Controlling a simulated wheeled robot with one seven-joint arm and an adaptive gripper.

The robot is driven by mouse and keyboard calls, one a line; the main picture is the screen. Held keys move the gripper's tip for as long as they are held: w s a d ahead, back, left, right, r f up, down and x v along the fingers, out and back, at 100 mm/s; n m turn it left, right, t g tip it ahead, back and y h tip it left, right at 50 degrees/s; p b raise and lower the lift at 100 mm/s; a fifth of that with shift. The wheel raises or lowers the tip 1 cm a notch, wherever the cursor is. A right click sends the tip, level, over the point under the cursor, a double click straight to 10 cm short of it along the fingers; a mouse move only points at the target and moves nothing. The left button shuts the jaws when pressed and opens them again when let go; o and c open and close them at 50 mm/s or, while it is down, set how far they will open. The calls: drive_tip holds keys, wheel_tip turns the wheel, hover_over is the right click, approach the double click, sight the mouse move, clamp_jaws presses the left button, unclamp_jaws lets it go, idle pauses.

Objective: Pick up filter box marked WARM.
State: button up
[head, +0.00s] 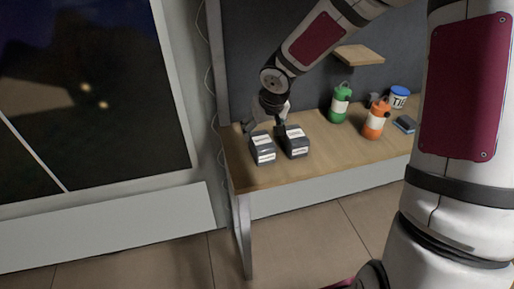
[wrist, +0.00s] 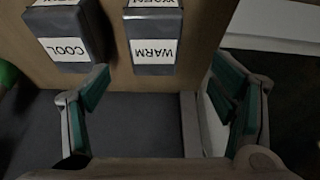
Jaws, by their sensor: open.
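The WARM filter box (wrist: 153,52) is dark grey with white labels. In the wrist view it is at the top centre, beyond the fingertips and roughly between them sideways. In the head view it appears to be the left of two boxes (head: 262,151), though its label is too small to read. The COOL box (wrist: 66,50) stands beside it, with a gap between them; it is the right box in the head view (head: 296,143). My gripper (wrist: 163,88) is open and empty. In the head view, my gripper (head: 266,124) is just behind the boxes.
The boxes stand on a wooden bench (head: 290,172) near its left end. A small shelf (head: 358,54) projects from the wall.

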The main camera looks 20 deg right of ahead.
sight(260, 140)
drive_tip(key=x, duration=0.6)
drive_tip(key=shift+b, duration=0.4)
drive_tip(key=shift+d+x, duration=0.15)
drive_tip(key=shift+x, duration=1.25)
drive_tip(key=shift+d+x, duration=0.2)
drive_tip(key=shift+x, duration=1.15)
drive_tip(key=shift+f, duration=0.25)
drive_tip(key=shift+d, duration=0.1)
drive_tip(key=c, duration=1.4)
